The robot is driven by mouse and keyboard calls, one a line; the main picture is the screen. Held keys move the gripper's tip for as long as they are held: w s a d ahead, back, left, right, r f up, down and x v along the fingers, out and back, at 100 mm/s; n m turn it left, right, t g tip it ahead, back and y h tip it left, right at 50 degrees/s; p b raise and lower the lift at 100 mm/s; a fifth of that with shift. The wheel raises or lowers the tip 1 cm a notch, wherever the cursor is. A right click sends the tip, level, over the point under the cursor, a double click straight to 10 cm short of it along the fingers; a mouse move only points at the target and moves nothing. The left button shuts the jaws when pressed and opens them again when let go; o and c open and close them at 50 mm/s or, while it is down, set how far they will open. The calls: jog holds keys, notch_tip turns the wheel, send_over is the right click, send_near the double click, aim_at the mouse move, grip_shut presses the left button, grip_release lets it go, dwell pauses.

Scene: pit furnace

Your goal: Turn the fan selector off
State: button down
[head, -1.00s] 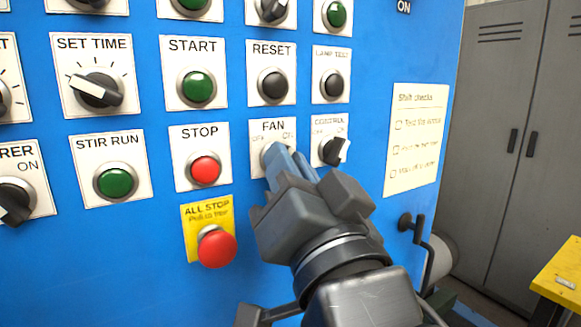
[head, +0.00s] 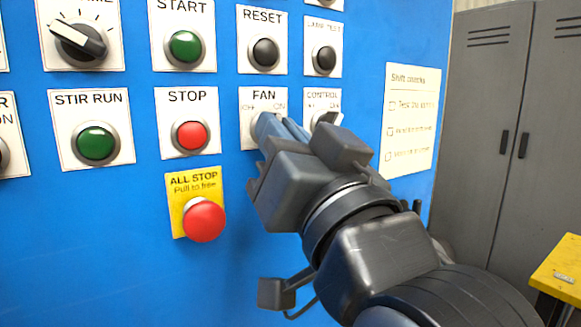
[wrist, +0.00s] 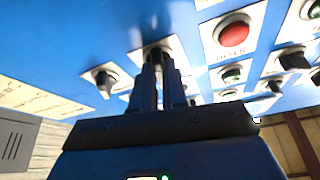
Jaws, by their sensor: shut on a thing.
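The FAN selector plate (head: 246,136) is on the blue panel, below RESET and right of STOP, marked OFF at left and ON at right. My gripper (head: 268,124) has its bluish fingers at this selector, shut on its knob. In the head view the fingers hide most of the knob, so I cannot tell where it points. In the wrist view the fingers of my gripper (wrist: 157,68) reach the white FAN plate (wrist: 170,47), with the dark selector knob (wrist: 156,50) at their tips.
The CONTROL selector (head: 325,121) is close to the right of my fingers. The red STOP button (head: 191,135) and the protruding red ALL STOP button (head: 204,221) are to the left. A paper checklist (head: 410,118) is further right, and grey lockers (head: 495,130) stand beyond the panel.

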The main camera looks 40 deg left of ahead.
jog(key=n+g+b, duration=0.2)
jog(key=n+b, duration=0.2)
jog(key=n+g+y+b, duration=0.1)
jog(key=n+g+b, duration=0.1)
jog(key=n+b, duration=0.2)
jog(key=n+g+b, duration=0.2)
jog(key=n+b, duration=0.2)
jog(key=shift+w+f+n+y, duration=0.1)
jog(key=shift+w+n+y, duration=0.05)
jog(key=shift+n+y, duration=0.2)
jog(key=shift+n, duration=0.25)
jog(key=c, duration=1.2)
grip_release()
jog(key=shift+o, duration=0.2)
jog(key=shift+d, duration=0.15)
jog(key=b+v, duration=0.1)
jog(key=v, duration=0.6)
jog(key=shift+d+g, duration=0.3)
jog(key=shift+g, duration=0.1)
